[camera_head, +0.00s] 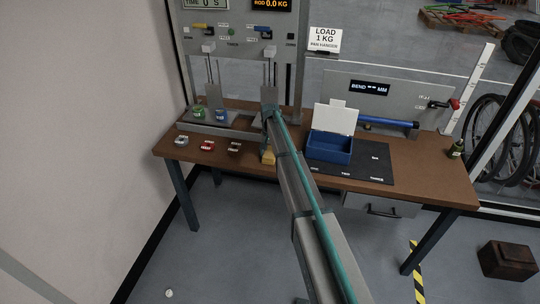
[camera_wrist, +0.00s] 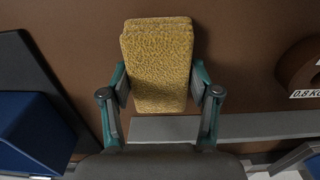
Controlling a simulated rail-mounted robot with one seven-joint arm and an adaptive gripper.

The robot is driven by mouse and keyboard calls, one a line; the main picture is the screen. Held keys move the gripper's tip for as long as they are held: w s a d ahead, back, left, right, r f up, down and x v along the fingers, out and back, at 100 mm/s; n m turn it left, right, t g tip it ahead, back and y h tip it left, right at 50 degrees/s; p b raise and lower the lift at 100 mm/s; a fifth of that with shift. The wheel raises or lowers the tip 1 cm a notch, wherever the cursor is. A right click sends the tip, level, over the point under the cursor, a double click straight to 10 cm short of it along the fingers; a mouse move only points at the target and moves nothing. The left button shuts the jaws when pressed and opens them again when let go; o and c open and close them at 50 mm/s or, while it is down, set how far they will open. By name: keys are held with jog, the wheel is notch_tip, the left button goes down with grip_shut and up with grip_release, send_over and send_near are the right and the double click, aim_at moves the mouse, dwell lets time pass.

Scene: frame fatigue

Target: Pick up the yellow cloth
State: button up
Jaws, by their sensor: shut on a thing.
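The yellow cloth (camera_wrist: 157,60) is a folded, textured block in the wrist view. It lies between the two fingers of my gripper (camera_wrist: 160,88), which touch its left and right sides. My gripper is shut on the cloth, above the brown tabletop. In the head view a small part of the yellow cloth (camera_head: 268,157) shows beside my arm, near the front middle of the bench. My arm hides the rest of it and most of the gripper there. I cannot tell whether the cloth touches the table.
The brown bench (camera_head: 430,170) holds a blue box (camera_head: 329,148) with a raised white lid on a dark mat (camera_head: 372,168), right of my arm. Several small ring weights (camera_head: 207,145) lie left. A test rig (camera_head: 240,70) stands behind. A weight marked 0.8 KG (camera_wrist: 300,68) is right of the cloth.

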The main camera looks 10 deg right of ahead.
aim_at(270, 152)
jog(key=shift+r, duration=0.1)
jog(key=shift+r+b, duration=0.35)
jog(key=shift+b, duration=0.05)
notch_tip(270, 152, up, 2)
jog(key=shift+r+b, duration=0.1)
jog(key=shift+b, duration=0.65)
jog(key=s+r+b, duration=0.1)
jog(key=s+r, duration=0.4)
jog(key=shift+r+b, duration=0.15)
jog(key=shift+b, duration=0.2)
jog(key=s+r+b, duration=0.2)
jog(key=s+r, duration=0.2)
jog(key=s, duration=0.5)
jog(key=shift+r, duration=0.3)
